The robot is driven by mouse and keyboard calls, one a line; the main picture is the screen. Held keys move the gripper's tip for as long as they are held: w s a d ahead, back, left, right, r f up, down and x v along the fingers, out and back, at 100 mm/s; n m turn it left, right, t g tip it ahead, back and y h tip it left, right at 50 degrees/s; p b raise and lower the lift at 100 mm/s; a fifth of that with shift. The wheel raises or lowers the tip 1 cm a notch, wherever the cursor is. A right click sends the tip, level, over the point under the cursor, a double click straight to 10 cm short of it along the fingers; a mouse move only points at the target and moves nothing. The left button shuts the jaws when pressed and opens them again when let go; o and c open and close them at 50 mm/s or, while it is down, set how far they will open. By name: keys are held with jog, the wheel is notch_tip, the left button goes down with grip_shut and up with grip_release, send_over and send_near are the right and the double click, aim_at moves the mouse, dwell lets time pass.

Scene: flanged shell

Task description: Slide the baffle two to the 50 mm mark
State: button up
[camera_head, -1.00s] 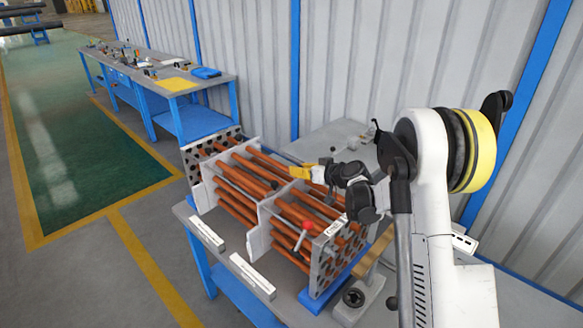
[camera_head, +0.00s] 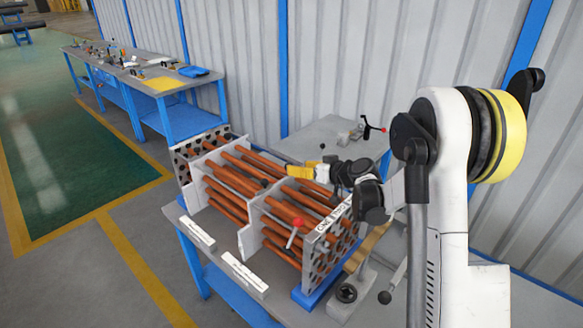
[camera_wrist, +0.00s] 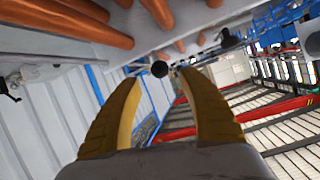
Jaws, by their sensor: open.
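The shell's tube bundle lies on the workbench, with copper tubes (camera_head: 235,207) running through upright pale plates. One plate (camera_head: 250,232) stands mid-bundle and another (camera_head: 194,190) stands nearer the far end. I cannot tell which is baffle two. A red-knobbed lever (camera_head: 297,223) is at the near part of the bundle. My gripper (camera_head: 290,172) is above the back side of the tubes, its yellow fingers open. In the wrist view the fingers (camera_wrist: 160,82) are spread, and a dark ball knob (camera_wrist: 160,69) shows between their tips. Contact is not visible, and no 50 mm mark is readable.
A holed end plate (camera_head: 323,250) closes the near end. Two white labelled strips (camera_head: 244,274) (camera_head: 197,233) lie along the bench's front edge. A clamp-like fixture (camera_head: 347,292) stands at the near right. A corrugated wall (camera_head: 400,60) is behind the bench.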

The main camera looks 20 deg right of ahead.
jog(key=v, duration=0.6)
jog(key=s+a+g+b, duration=0.1)
jog(key=s+a, duration=0.2)
jog(key=s, duration=0.2)
jog(key=s+a+r+g+h+b, duration=0.1)
jog(key=s+a+b, duration=0.1)
jog(key=s, duration=0.3)
jog(key=s+a+r+m+g+h+b, duration=0.1)
jog(key=s+a, duration=0.2)
jog(key=s, duration=0.2)
jog(key=shift+s+a+r, duration=0.1)
jog(key=shift+a+r, duration=0.05)
jog(key=shift+a, duration=0.15)
jog(key=s+f+m+g+h+b, duration=0.1)
jog(key=s+f+h+b, duration=0.1)
jog(key=s, duration=0.8)
jog(key=s+f+m+g+h+b, duration=0.1)
jog(key=s+f+h+b, duration=0.1)
jog(key=s, duration=0.7)
jog(key=shift+s+d+f, duration=0.35)
jog(key=shift+f, duration=0.5)
jog(key=shift+c, duration=0.4)
